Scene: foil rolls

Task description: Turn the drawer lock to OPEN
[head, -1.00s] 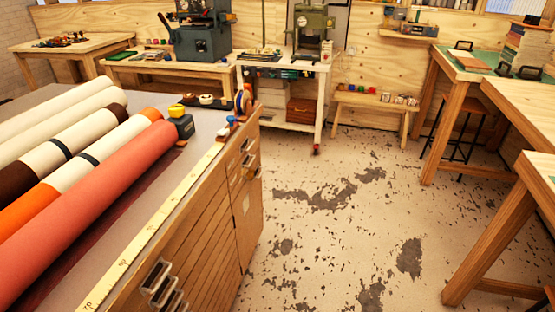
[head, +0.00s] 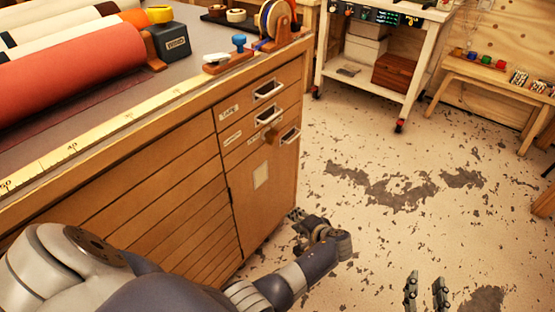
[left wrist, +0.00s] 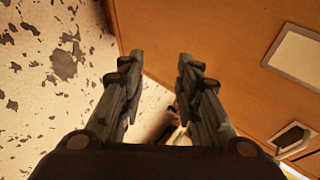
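The wooden cabinet front (head: 178,200) has small drawers with metal handles at its right end. A small brown knob (head: 271,137), which looks like the drawer lock, sticks out beside the lower handle; its lettering and setting are too small to read. My left gripper (head: 308,223) is in front of the cabinet's right end, below the knob and apart from it. In the left wrist view, the left gripper's fingers (left wrist: 160,95) are spread with nothing held between them. My right gripper (head: 426,292) is open and empty over the floor at the bottom right.
A pale label plate (head: 261,176) is on the cabinet door. Fabric rolls (head: 75,77), a tape dispenser (head: 166,40) and a blue-knobbed tool (head: 238,42) lie on the cabinet top. A white cart (head: 380,85) stands behind. The floor to the right is clear.

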